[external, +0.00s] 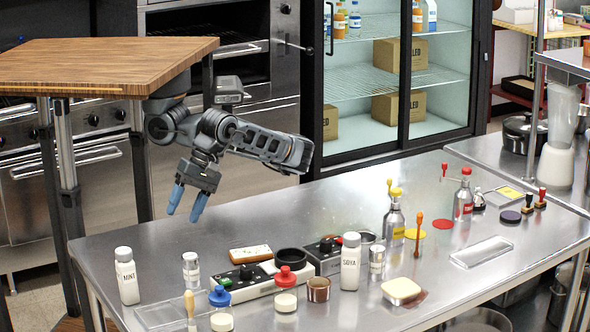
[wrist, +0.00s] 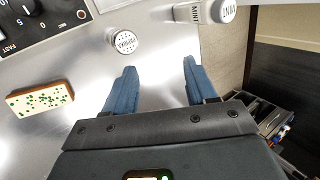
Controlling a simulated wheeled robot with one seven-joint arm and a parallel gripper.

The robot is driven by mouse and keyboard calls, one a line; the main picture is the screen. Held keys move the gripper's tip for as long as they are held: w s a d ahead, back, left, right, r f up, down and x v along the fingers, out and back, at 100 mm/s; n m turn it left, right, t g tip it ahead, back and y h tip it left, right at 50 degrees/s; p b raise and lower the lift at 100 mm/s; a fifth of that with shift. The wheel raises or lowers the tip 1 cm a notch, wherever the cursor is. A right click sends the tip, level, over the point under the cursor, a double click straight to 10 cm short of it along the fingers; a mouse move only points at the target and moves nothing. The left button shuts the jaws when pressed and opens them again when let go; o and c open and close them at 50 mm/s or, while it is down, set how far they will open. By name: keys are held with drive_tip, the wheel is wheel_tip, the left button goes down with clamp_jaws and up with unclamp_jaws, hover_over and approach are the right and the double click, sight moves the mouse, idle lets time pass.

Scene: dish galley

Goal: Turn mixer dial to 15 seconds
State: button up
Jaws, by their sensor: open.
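The mixer (external: 238,279) is a low pale box with a dark control panel, standing on the steel counter. Its dark panel (wrist: 45,28) shows at the top left of the wrist view, with a black dial (wrist: 28,7) cut off by the frame edge. The numbers 5 and 0 and the word FAST are readable there. The dial's pointer setting cannot be told. My gripper (external: 183,215) has two blue fingers, apart and empty, above the counter's back left part, left of the mixer. In the wrist view the open gripper (wrist: 158,68) points away from the dial.
A MINT shaker (external: 127,277), a PAPRIKA shaker (external: 191,271) and a sponge-like block (external: 250,254) stand near the mixer. Red-topped (external: 286,292) and blue-topped (external: 221,312) jars stand in front. A second dark-panelled unit (external: 322,249) is behind right. A wooden-topped table (external: 100,65) is at left.

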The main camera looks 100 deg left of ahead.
drive_tip(key=w+f+n+t+y+b, duration=0.1)
drive_tip(key=w+f+t+b, duration=0.25)
drive_tip(key=w+f, duration=0.2)
drive_tip(key=n+t+y+b, duration=0.2)
drive_tip(key=t, duration=0.2)
approach(245, 267)
drive_tip(key=f, duration=0.1)
drive_tip(key=x, duration=0.8)
drive_tip(key=shift+w+r, duration=0.1)
drive_tip(key=shift+h+b, duration=0.3)
drive_tip(key=c, duration=1)
